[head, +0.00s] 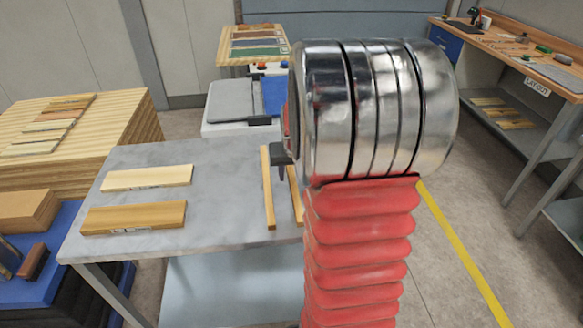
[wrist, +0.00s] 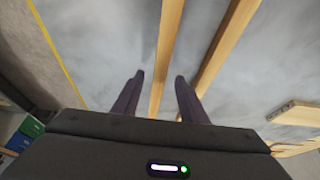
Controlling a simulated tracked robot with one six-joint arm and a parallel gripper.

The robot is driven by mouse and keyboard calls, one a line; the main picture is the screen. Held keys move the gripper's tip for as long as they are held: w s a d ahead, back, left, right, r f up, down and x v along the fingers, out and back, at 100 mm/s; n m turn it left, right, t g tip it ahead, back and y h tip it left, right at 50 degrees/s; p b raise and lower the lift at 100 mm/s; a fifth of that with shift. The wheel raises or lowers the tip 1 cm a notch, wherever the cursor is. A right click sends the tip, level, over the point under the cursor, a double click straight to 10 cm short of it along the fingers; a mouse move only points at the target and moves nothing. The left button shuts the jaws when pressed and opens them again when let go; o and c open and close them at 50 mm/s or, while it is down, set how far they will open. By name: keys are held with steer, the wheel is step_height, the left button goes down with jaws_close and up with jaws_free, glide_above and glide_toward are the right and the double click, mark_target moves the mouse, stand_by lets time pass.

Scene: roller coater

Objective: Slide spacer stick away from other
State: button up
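Two thin wooden spacer sticks lie side by side, a small gap apart, on the grey table. The left stick (head: 268,195) shows almost whole in the head view; the right stick (head: 295,190) is partly hidden by my arm. My gripper (head: 282,172) points down over the sticks. In the wrist view my gripper (wrist: 159,78) is open, its two dark fingers apart. One stick (wrist: 168,50) runs between the fingers; the other stick (wrist: 225,45) runs just beyond the right finger. I cannot tell whether a finger touches either stick.
The grey table (head: 225,215) also holds a pale board (head: 147,178) and a browner board (head: 134,217) at its left. The table is clear between boards and sticks. A grey-and-white machine (head: 237,103) stands behind. A workbench (head: 520,55) is at the far right.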

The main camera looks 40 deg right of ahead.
steer(key=shift+w+d+f, duration=0.15)
steer(key=shift+w+f, duration=0.1)
steer(key=shift+f, duration=0.4)
jaws_close()
